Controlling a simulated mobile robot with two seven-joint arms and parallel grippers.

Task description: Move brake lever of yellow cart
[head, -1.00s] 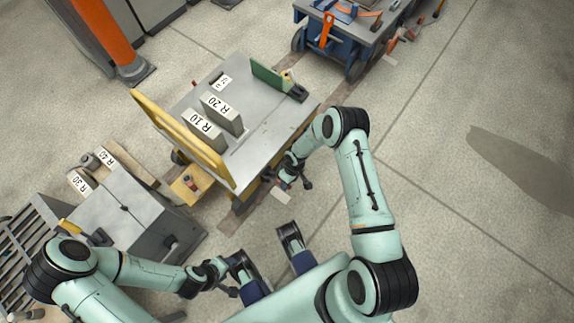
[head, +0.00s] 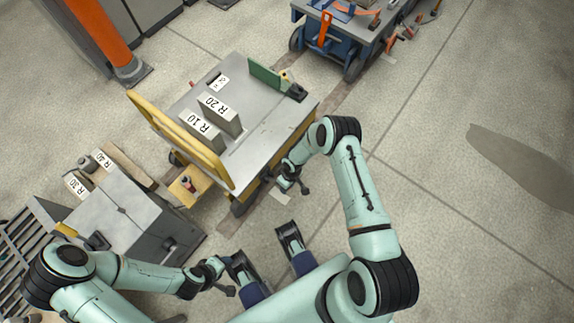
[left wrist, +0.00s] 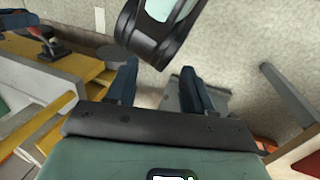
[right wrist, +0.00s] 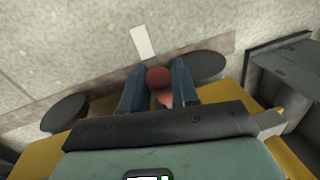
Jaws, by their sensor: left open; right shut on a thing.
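The yellow cart (head: 262,140) stands in the middle of the head view, with a grey top and a yellow side. The brake lever's red ball knob (right wrist: 157,77) shows in the right wrist view, with a reddish part below it. My right gripper (head: 290,183) is low beside the cart's near right side. Its fingers (right wrist: 155,85) are shut on the knob, one on each side. In the head view the arm hides the lever. My left gripper (head: 222,276) is open and empty, apart from the cart, over the floor at lower left. Its fingers also show in the left wrist view (left wrist: 160,85).
Blocks marked R 10 and R 20 (head: 222,115) stand on the cart. A grey unit (head: 128,215) with R 30 and R 40 blocks stands at left. A blue cart (head: 345,45) with tools is at the top. An orange post (head: 105,40) stands at upper left.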

